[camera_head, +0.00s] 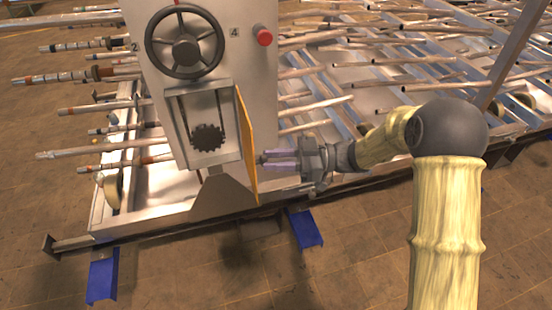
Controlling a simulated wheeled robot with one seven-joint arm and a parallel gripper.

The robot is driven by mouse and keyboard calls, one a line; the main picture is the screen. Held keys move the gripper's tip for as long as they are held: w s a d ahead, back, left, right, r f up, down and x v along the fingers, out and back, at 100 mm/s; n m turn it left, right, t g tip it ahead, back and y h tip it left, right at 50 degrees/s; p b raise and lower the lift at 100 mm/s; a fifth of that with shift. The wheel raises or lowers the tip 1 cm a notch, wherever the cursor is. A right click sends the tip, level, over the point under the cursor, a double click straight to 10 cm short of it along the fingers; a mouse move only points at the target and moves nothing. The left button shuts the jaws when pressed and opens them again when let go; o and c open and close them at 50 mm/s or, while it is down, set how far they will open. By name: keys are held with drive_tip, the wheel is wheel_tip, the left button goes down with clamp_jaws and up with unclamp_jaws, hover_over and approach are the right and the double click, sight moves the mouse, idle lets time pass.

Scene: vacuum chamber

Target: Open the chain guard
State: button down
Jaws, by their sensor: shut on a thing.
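The chain guard (247,150) is a yellow panel at the right side of a grey box (205,95) on the machine's front plate. It stands swung out from the box and shows nearly edge-on. The box's front is uncovered, with a dark toothed sprocket (208,137) and chain strands inside. My gripper (265,159) comes from the right and reaches the guard's right-hand face at mid-height. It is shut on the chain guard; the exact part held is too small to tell.
Above the box are a dark handwheel (184,42) and a red button (264,37). Many rods (330,105) lie across the metal frame behind my arm. Blue feet (305,228) stand at the frame's front. The tiled floor (200,275) in front is mostly clear.

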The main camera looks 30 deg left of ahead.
drive_tip(key=shift+w+a+r, duration=0.15)
drive_tip(key=shift+w+r, duration=0.1)
drive_tip(key=c, duration=1.3)
unclamp_jaws()
drive_tip(key=shift+c, duration=0.2)
drive_tip(key=shift+o, duration=1)
drive_tip(key=shift+w+a+f, duration=0.1)
drive_tip(key=shift+a+f, duration=0.1)
drive_tip(key=shift+d, duration=0.1)
drive_tip(key=b+v, duration=0.2)
drive_tip(key=v, duration=1.5)
drive_tip(key=shift+d, duration=0.2)
